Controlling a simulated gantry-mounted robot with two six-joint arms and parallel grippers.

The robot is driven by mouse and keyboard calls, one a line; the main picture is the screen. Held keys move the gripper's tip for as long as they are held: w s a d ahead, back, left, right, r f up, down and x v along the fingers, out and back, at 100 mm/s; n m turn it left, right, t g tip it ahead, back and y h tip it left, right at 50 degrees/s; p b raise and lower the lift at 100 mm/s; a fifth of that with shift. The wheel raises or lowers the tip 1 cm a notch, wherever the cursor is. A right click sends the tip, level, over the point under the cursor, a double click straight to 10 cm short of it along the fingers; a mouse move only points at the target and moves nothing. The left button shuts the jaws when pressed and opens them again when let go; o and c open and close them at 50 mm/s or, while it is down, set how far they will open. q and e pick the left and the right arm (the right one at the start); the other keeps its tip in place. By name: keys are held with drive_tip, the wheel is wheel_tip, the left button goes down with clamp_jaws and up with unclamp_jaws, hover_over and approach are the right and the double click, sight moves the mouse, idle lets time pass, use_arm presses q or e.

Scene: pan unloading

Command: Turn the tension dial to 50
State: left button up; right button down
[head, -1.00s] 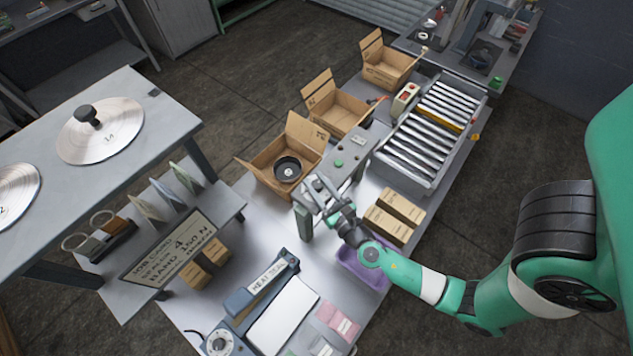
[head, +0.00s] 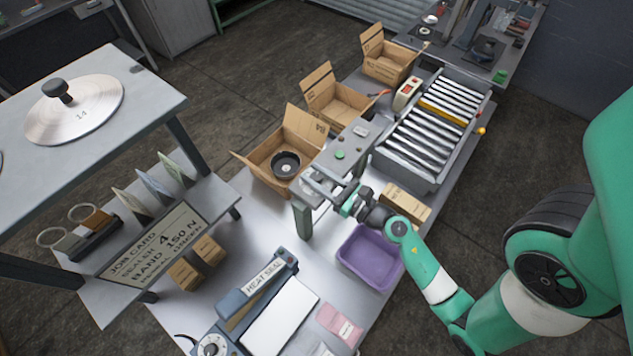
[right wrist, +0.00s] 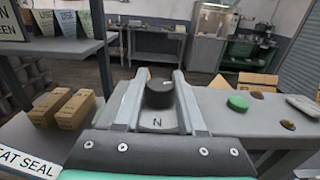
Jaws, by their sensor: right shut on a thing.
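The tension dial (right wrist: 160,93) is a dark round knob with an "N" printed in front of it, on the grey control panel (right wrist: 215,105). My right gripper (right wrist: 160,88) has one finger on each side of the knob and is shut on it. The scale and the dial's reading cannot be made out. In the head view my right gripper (head: 322,187) is at the near end of the panel (head: 357,135), and its fingers hide the dial. My left gripper is not in view.
A green button (right wrist: 238,103) sits on the panel to the right of the dial. A purple bin (head: 350,270) stands below my right wrist. An open carton (head: 262,160) holding a black round part is beside the panel. A job card (head: 150,245) reads "BAND 150 N".

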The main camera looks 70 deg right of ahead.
drive_tip(key=n+y, duration=0.1)
drive_tip(key=y, duration=0.1)
drive_tip(key=n+t+y+b, duration=0.1)
drive_tip(key=n+y, duration=0.1)
drive_tip(key=y, duration=0.1)
drive_tip(key=shift+d+f+n+y, duration=0.1)
drive_tip(key=shift+d+n+y, duration=0.1)
drive_tip(key=shift+n+y, duration=0.1)
drive_tip(key=n+y+b, duration=0.1)
drive_tip(key=n+y, duration=0.1)
drive_tip(key=y, duration=0.1)
drive_tip(key=shift+a+b, duration=0.1)
drive_tip(key=shift+b, duration=0.2)
drive_tip(key=shift+n+g+y+b, duration=0.3)
drive_tip(key=shift+n+y+b, duration=0.4)
drive_tip(key=shift+y, duration=0.6)
drive_tip(key=shift+a, duration=0.1)
drive_tip(key=c, duration=0.5)
unclamp_jaws()
drive_tip(key=b+v, duration=0.1)
drive_tip(key=v, duration=1)
drive_tip(key=shift+s+b, duration=0.25)
drive_tip(key=shift+b, duration=0.15)
